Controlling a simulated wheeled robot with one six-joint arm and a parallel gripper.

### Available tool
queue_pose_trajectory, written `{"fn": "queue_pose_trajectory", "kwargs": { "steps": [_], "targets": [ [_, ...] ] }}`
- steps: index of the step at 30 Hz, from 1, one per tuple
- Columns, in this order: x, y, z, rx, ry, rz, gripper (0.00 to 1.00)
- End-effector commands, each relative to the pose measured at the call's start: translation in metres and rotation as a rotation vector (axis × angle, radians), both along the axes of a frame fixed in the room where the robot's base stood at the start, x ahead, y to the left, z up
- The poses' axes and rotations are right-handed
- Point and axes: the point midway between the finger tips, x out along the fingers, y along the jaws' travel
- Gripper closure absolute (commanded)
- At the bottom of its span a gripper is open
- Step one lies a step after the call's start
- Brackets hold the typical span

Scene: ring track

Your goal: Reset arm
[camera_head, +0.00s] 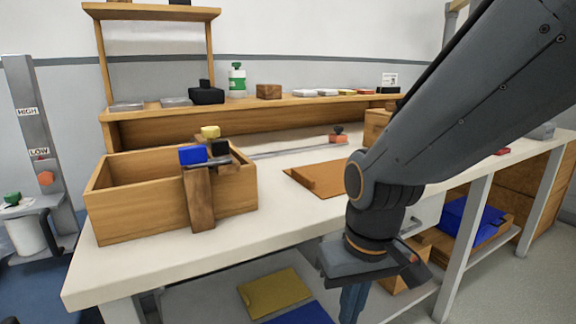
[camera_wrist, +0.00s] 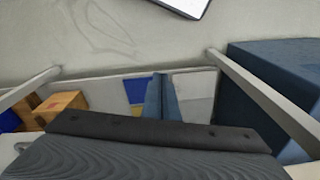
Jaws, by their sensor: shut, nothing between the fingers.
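My arm (camera_head: 430,120) comes in from the upper right in the head view and bends down at its elbow and wrist. My gripper (camera_head: 352,305) hangs down in front of the workbench's front edge, with its blue-grey fingers together and nothing between them. The fingertips run to the bottom of the head view. In the wrist view my gripper (camera_wrist: 162,95) shows as two blue-grey fingers side by side, above the lower shelf and the floor.
The white workbench (camera_head: 250,232) carries a wooden box (camera_head: 130,215), blue block (camera_head: 193,155) and brown board (camera_head: 325,185). A back shelf (camera_head: 180,130) holds a green-capped bottle (camera_head: 237,80). Below lie a yellow panel (camera_head: 275,290) and blue bin (camera_head: 465,220). Bench legs (camera_head: 465,225) stand near my gripper.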

Motion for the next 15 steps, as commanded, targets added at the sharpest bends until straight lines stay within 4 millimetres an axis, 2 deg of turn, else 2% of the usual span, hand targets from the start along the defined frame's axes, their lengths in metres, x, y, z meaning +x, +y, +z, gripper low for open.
{"fn": "queue_pose_trajectory", "kwargs": {
  "steps": [10, 15],
  "targets": [
    [-0.046, 0.032, 0.024, -0.001, 0.072, 0.128, 1.0],
    [-0.043, 0.023, 0.036, -0.005, 0.073, 0.093, 1.0]
  ]
}}
